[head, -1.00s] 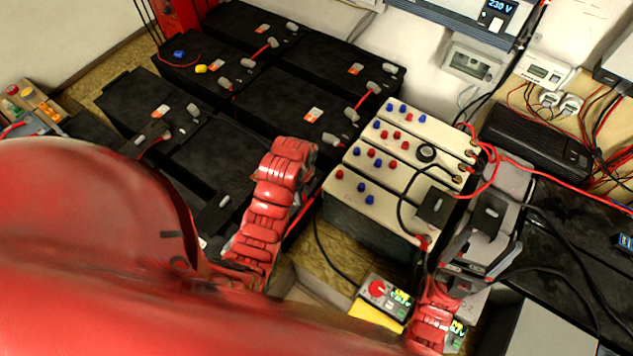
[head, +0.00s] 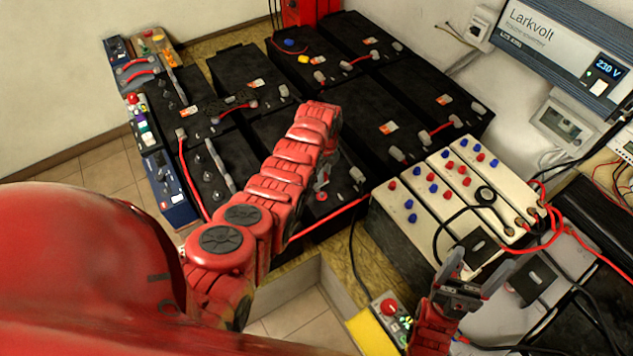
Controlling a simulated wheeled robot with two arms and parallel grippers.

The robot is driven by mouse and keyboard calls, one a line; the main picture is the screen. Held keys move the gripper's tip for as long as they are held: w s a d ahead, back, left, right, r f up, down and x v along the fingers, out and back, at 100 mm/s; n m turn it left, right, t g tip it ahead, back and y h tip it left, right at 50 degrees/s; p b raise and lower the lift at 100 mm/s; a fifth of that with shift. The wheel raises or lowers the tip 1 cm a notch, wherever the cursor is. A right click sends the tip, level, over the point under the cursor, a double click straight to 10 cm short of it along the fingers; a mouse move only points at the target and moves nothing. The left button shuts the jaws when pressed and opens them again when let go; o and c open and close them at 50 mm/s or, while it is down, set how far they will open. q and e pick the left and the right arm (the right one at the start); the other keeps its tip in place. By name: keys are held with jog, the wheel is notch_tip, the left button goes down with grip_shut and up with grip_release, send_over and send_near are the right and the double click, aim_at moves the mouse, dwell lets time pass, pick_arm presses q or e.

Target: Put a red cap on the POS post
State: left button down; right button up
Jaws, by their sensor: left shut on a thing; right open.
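My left arm reaches over the black batteries (head: 268,140). My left gripper (head: 322,182) points down beside the arm's far end and is partly hidden by it. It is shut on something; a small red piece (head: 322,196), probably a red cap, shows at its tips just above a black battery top. I cannot tell whether it touches a post, and no POS marking is readable. Several red caps (head: 392,185) and blue caps (head: 410,204) stand on the cream battery blocks (head: 425,210) at the right. My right gripper (head: 465,278) is open and empty in front of those blocks.
Grey terminal covers and red cables lie on the batteries. A red-knobbed device (head: 390,308) sits at the front. The Larkvolt inverter (head: 560,45) hangs on the back wall.

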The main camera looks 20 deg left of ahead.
aim_at(322, 193)
pick_arm(q)
jog(key=shift+s+a, duration=0.1)
jog(key=shift+a, duration=0.05)
jog(key=shift+a+f, duration=0.15)
jog(key=shift+f, duration=0.2)
notch_tip(322, 193, down, 7)
jog(key=b, duration=0.7)
jog(key=shift+f, duration=0.2)
jog(key=shift+f+b, duration=1.05)
dwell(1.9)
jog(key=shift+c, duration=0.9)
grip_release()
jog(key=shift+r, duration=0.1)
